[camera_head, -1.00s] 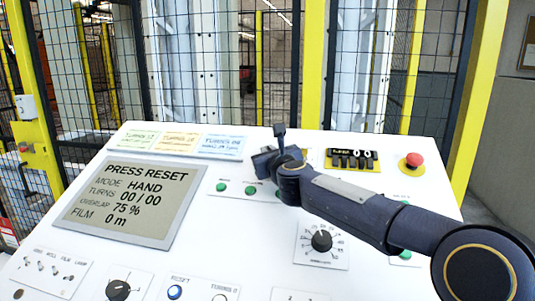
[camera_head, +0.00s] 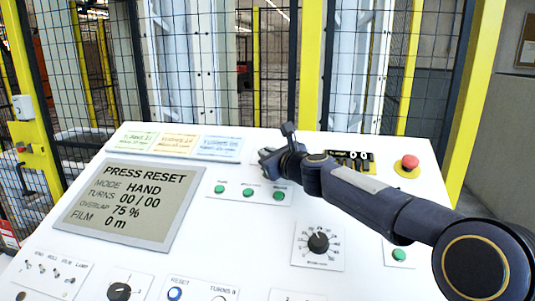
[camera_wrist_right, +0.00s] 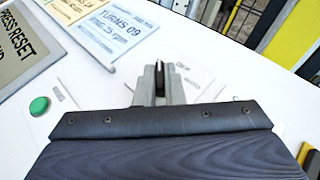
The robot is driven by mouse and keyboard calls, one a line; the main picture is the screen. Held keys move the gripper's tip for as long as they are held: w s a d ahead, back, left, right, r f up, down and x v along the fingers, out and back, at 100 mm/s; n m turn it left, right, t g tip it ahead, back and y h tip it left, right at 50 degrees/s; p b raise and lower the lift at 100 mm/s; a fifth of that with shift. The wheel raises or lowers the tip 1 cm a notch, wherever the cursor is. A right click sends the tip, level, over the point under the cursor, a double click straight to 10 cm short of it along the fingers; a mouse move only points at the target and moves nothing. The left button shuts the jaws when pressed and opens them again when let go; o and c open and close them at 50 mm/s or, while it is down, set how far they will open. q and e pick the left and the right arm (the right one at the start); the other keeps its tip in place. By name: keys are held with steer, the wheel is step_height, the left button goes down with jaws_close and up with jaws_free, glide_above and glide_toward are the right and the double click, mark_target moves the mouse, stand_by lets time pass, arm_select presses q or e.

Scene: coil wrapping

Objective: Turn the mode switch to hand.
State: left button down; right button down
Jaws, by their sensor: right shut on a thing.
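The sloping white control panel (camera_head: 225,238) fills the lower head view. Its grey screen (camera_head: 130,203) reads "PRESS RESET", "MODE HAND", "TURNS 00/00". My right gripper (camera_head: 266,157) is at the panel's upper middle, below the blue card. In the right wrist view its fingers (camera_wrist_right: 160,92) are shut on a small dark part, which I take to be the mode switch (camera_wrist_right: 159,78). My left gripper is not in view.
A counter (camera_head: 350,160) and red stop button (camera_head: 410,166) lie right of the gripper. Green buttons (camera_head: 249,192) and a black dial (camera_head: 318,242) are nearer. Another black knob (camera_head: 119,291) and blue reset button (camera_head: 176,294) are at the front. Mesh fencing stands behind.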

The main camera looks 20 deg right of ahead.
steer(key=c, duration=1.5)
jaws_free()
steer(key=shift+f, duration=0.4)
steer(key=shift+r, duration=0.15)
steer(key=shift+s+d+r, duration=0.1)
steer(key=shift+s, duration=1.15)
steer(key=shift+s+d+r, duration=0.1)
steer(key=shift+s+r, duration=0.05)
steer(key=shift+s, duration=1.15)
steer(key=shift+s+d+r, duration=0.1)
steer(key=shift+s, duration=1.15)
